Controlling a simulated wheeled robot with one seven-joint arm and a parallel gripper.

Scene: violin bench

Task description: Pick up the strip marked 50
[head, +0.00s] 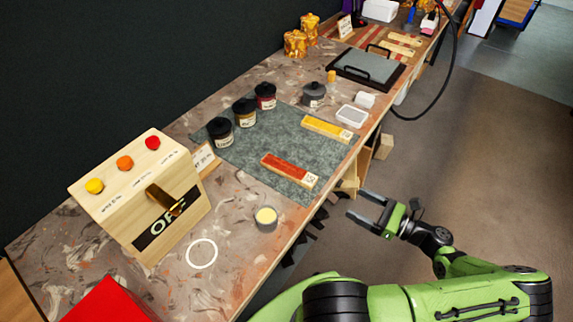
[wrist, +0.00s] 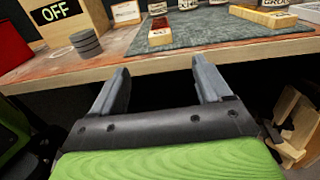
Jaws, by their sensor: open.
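A red strip (head: 290,171) with a pale marked end lies on the grey-green mat (head: 250,160). A yellow strip (head: 327,129), also with a pale end, lies farther back on the mat. Their end markings are too small to read, so I cannot tell which is marked 50. In the wrist view the red strip (wrist: 161,36) is straight beyond the fingers and the yellow strip (wrist: 263,17) is to the right. My gripper (head: 354,204) is open and empty, off the bench's front edge and apart from both strips. Its fingers (wrist: 160,66) point towards the bench.
Several dark jars (head: 245,111) stand along the mat's back edge. A small round tin (head: 266,218) stands near the front edge, left of the red strip. A wooden switch box (head: 145,195) reading OFF is at left. A white dish (head: 351,116) and black-framed tray (head: 368,68) lie farther back.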

